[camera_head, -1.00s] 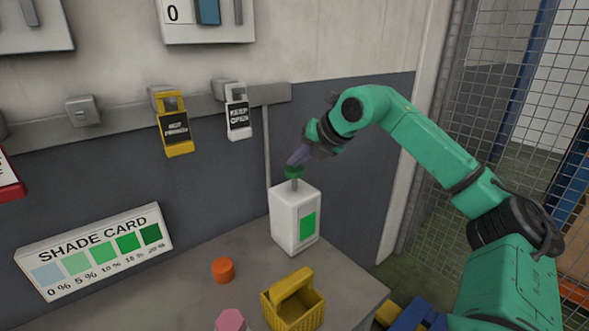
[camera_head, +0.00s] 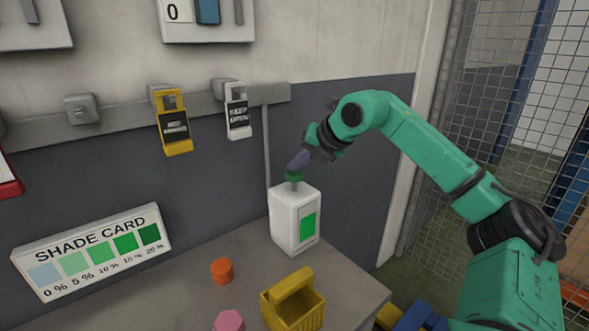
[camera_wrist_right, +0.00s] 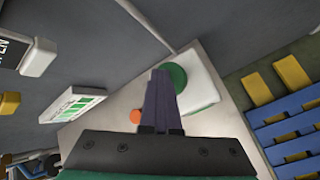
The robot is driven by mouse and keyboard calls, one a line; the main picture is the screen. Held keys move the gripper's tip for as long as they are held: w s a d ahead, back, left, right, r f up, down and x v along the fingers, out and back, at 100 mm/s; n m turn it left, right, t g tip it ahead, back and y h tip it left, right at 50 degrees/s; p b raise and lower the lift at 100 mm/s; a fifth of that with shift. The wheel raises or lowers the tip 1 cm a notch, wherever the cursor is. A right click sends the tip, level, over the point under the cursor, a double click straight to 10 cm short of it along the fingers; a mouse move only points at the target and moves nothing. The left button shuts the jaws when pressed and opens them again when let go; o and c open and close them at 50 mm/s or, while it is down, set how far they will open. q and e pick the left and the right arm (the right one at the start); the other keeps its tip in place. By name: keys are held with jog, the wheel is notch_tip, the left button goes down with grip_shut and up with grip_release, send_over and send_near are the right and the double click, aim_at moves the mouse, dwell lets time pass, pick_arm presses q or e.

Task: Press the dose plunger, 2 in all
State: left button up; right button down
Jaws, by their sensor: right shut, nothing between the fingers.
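The dose plunger is a green round knob (camera_head: 294,175) on a short grey stem on top of a white dispenser box (camera_head: 285,222) with a green window (camera_head: 307,228). The box stands upright on the grey table. My right gripper (camera_head: 297,164) is shut and empty, its purple fingers slanting down onto the knob and seeming to touch it. In the right wrist view the shut fingers (camera_wrist_right: 159,88) lie over the left part of the green knob (camera_wrist_right: 179,77), with the white box (camera_wrist_right: 205,90) below. My left gripper is not in view.
A shade card (camera_head: 95,252) leans at the left. An orange cylinder (camera_head: 222,271), a pink hexagonal piece (camera_head: 229,320) and a yellow basket (camera_head: 293,306) are on the table (camera_head: 345,287). Yellow and white tags (camera_head: 176,135) hang on the wall rail. A mesh fence is at right.

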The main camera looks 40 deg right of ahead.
aim_at(297, 174)
jog(key=shift+f+b, duration=0.35)
jog(key=shift+f, duration=0.25)
dwell(0.3)
jog(key=shift+w+r+p, duration=0.1)
jog(key=shift+r+p, duration=1.75)
notch_tip(297, 174, up, 5)
jog(key=p, duration=0.4)
jog(key=shift+p, duration=0.4)
